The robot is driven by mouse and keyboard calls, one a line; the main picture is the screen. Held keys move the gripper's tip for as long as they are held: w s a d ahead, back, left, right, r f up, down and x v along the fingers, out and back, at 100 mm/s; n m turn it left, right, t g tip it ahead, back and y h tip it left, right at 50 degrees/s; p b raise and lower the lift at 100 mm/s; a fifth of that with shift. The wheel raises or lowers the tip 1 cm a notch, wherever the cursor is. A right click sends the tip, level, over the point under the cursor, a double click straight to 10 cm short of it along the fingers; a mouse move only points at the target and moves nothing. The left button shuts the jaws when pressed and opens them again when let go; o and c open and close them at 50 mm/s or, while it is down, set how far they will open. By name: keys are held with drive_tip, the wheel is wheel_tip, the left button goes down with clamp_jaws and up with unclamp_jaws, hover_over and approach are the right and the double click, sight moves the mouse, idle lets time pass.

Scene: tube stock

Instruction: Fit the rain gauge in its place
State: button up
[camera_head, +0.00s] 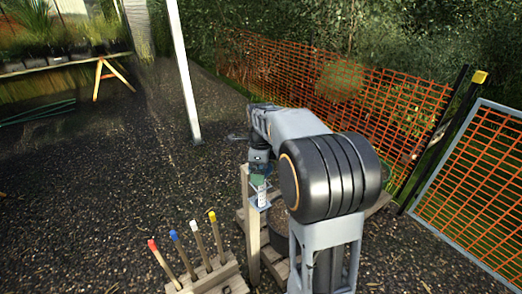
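The rain gauge (263,193) looks like a small pale upright tube at the top of a wooden post (253,240). A blue-grey bracket (252,203) shows at the post's side, around or just beside the tube; I cannot tell which. My gripper (260,177) points down right above the tube, with a small green piece at its tips. My fingers are too small and partly hidden, so I cannot tell whether they are shut on the gauge. My own arm covers the area to the right of the post.
A wooden rack (228,270) at the front holds several stakes with red, blue, white and yellow tips. Wooden boards lie around the post's foot. A white pole (184,75) stands behind. Orange mesh fence (300,80) runs along the right. Gravel at left is free.

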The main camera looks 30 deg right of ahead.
wheel_tip(320, 180, up, 12)
drive_tip(key=shift+r, duration=0.15)
idle(0.7)
drive_tip(key=f+n, duration=0.1)
drive_tip(key=n, duration=0.1)
drive_tip(key=f+n, duration=0.1)
drive_tip(key=n, duration=0.2)
drive_tip(key=f+n, duration=0.1)
drive_tip(key=n, duration=0.1)
drive_tip(key=shift+w+f+n+t, duration=0.2)
drive_tip(key=shift+f+n+t, duration=0.05)
drive_tip(key=shift+n+t, duration=0.05)
drive_tip(key=s+f+n, duration=0.1)
drive_tip(key=n, duration=0.1)
drive_tip(key=s+a+f+n, duration=0.1)
drive_tip(key=n, duration=0.1)
drive_tip(key=s+f+n, duration=0.1)
drive_tip(key=n, duration=0.1)
drive_tip(key=shift+a+t, duration=0.3)
drive_tip(key=shift+a, duration=0.1)
drive_tip(key=s+a+f+n+t, duration=0.1)
drive_tip(key=s+a+f+n, duration=0.1)
drive_tip(key=s+n, duration=0.3)
drive_tip(key=s+a+f+n+t, duration=0.1)
drive_tip(key=s+a+f+n, duration=0.1)
drive_tip(key=s+a+n, duration=0.3)
drive_tip(key=shift+s+a+f+n+t, duration=0.35)
drive_tip(key=shift+s+n, duration=0.45)
drive_tip(key=shift+s, duration=1.05)
